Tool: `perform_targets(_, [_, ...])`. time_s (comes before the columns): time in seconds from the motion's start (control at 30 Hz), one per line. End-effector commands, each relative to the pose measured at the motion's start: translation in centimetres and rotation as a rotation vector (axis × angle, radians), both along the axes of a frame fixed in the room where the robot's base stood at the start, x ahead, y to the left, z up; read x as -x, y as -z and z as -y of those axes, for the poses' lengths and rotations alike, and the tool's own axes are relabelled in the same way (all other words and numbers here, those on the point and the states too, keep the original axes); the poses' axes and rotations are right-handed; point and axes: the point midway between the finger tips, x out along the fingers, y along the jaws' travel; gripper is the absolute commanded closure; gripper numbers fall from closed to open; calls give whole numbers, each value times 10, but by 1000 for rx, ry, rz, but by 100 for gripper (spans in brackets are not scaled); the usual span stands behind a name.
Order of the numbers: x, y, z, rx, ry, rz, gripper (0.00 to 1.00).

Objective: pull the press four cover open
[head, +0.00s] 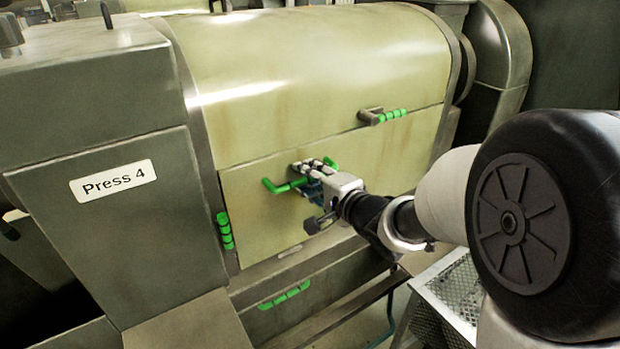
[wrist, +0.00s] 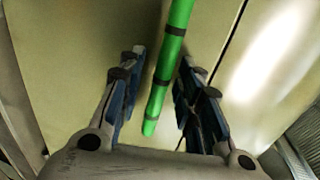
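The Press 4 machine carries a yellowish cover with a curved upper part (head: 320,75) and a flat lower panel (head: 400,155), divided by a seam. A green bar handle (head: 272,187) is on the lower panel. My gripper (head: 312,170) is at this handle, in front of the panel, and hides its middle. In the wrist view my gripper (wrist: 160,62) is open. The green handle (wrist: 158,95) runs between the two fingers, with gaps visible on both sides. The cover looks closed.
A label reading "Press 4" (head: 113,181) is on the grey housing at left. Other green grips are above right (head: 390,116), on the left edge (head: 224,230) and below (head: 284,295). A mesh-topped metal stand (head: 455,292) is at lower right.

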Motion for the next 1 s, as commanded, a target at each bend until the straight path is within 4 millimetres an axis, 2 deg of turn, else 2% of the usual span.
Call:
perform_targets(0.13, [0,0,0,0,0,0,68])
perform_targets(0.6, [0,0,0,-1,0,1,100])
perform_targets(1.0, [0,0,0,-1,0,1,100])
